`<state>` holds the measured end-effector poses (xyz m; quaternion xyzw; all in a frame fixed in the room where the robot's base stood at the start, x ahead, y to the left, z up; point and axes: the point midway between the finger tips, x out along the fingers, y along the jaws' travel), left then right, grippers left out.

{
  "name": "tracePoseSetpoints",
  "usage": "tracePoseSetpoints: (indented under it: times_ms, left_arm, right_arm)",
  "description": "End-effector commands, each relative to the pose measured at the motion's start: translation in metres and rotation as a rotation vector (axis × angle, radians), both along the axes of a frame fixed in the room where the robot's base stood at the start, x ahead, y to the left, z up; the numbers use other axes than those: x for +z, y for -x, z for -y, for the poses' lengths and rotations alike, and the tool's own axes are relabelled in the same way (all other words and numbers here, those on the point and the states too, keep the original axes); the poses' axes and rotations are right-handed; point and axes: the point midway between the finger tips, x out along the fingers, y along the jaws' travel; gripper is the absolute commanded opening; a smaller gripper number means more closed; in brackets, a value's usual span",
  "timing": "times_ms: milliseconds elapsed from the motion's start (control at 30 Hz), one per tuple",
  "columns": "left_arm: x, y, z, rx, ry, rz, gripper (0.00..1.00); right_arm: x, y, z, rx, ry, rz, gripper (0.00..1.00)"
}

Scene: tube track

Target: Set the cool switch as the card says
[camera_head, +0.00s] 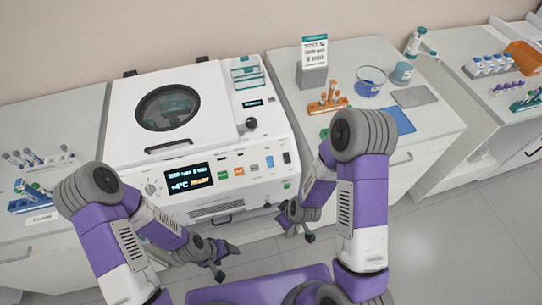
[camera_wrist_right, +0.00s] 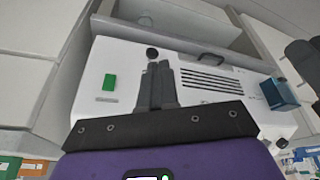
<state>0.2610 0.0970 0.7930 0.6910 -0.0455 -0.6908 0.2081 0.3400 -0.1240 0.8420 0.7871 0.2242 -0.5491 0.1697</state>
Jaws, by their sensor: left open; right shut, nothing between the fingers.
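I cannot tell which is labelled cool. A card (camera_head: 314,50) stands on a grey holder; its print is too small to read. My left gripper (camera_head: 227,262) is open, below and in front of the panel. My right gripper (camera_head: 297,226) is shut and empty, below the panel's right end.
Tube racks (camera_head: 35,200) stand at far left. The right wrist view shows a white surface with vent slots (camera_wrist_right: 212,80) and a green block (camera_wrist_right: 109,82).

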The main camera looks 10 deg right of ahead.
Motion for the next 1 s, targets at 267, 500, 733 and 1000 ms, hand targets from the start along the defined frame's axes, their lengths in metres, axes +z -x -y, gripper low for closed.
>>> tracePoseSetpoints:
  times_ms: [267,500,733,1000]
  left_arm:
    - [0.035,0.0,0.0,0.0,0.0,0.0,0.7]
    - [0.046,0.0,0.0,0.0,0.0,0.0,0.7]
    - [0.046,0.0,0.0,0.0,0.0,0.0,0.7]
    - [0.045,0.0,0.0,0.0,0.0,0.0,0.7]
  right_arm:
    - [0.114,-0.068,0.001,0.593,0.382,0.356,0.0]
    - [0.166,-0.091,-0.002,0.848,0.594,0.484,0.0]
    - [0.173,-0.094,-0.002,0.891,0.634,0.502,0.0]
    - [0.17,-0.094,-0.002,0.889,0.632,0.5,0.0]
